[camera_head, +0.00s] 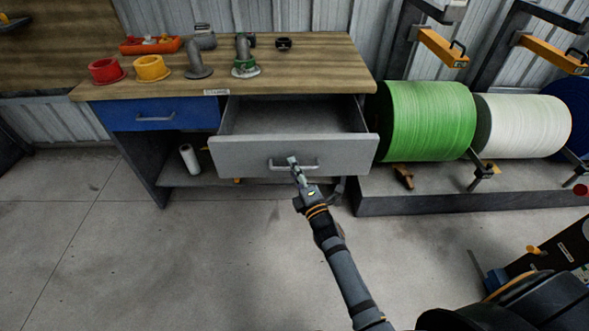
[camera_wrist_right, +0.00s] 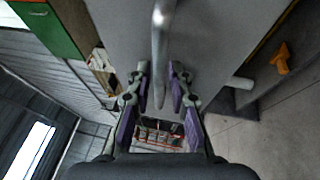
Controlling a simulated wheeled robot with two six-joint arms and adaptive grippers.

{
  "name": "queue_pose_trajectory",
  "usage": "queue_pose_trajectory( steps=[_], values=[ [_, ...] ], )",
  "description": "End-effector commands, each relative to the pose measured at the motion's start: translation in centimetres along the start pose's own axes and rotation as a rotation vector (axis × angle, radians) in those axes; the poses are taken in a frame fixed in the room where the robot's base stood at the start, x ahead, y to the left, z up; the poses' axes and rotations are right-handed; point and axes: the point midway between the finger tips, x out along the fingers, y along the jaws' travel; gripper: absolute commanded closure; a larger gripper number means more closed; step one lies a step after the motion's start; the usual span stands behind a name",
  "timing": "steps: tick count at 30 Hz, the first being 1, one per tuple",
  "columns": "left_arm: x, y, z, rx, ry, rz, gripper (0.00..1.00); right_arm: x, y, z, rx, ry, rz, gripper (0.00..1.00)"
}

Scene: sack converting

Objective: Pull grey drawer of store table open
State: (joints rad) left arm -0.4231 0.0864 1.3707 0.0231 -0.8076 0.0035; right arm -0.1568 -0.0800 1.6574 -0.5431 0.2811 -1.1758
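The grey drawer (camera_head: 350,156) of the store table (camera_head: 290,68) stands well out from the table front. Its inside shows empty in the head view. Its bar handle (camera_head: 307,167) is on the front panel. My right gripper (camera_head: 294,163) is at this handle, reaching from below. In the right wrist view, the handle (camera_wrist_right: 160,60) runs between the two fingers of my right gripper (camera_wrist_right: 160,88). Narrow gaps show on both sides of the bar, so the fingers look open around it. My left gripper is not in view.
A shut blue drawer (camera_head: 140,113) is left of the grey one. Red (camera_head: 106,71) and yellow (camera_head: 152,68) rings and grey parts stand on the tabletop. Green (camera_head: 428,120) and white (camera_head: 520,126) rolls are at the right. The floor before the table is clear.

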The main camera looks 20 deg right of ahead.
Motion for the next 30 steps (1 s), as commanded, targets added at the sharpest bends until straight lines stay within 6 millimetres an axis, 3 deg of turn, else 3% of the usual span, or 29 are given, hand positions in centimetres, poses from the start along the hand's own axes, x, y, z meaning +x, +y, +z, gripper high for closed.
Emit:
queue_pose_trajectory(
  steps=[5, 12, 18, 30],
  values=[
    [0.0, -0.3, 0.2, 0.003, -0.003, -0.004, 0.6, -1.7, -0.1, 0.0, 0.0, 0.001, -0.002, 0.8],
    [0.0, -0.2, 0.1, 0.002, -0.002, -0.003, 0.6, -7.5, -0.1, 0.0, 0.001, 0.001, -0.005, 0.8],
    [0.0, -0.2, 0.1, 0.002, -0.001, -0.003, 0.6, -11.0, -0.1, 0.0, 0.0, 0.0, -0.003, 0.8],
    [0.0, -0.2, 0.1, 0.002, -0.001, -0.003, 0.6, -12.0, 0.0, 0.0, 0.0, 0.0, 0.001, 0.8]
  ],
)
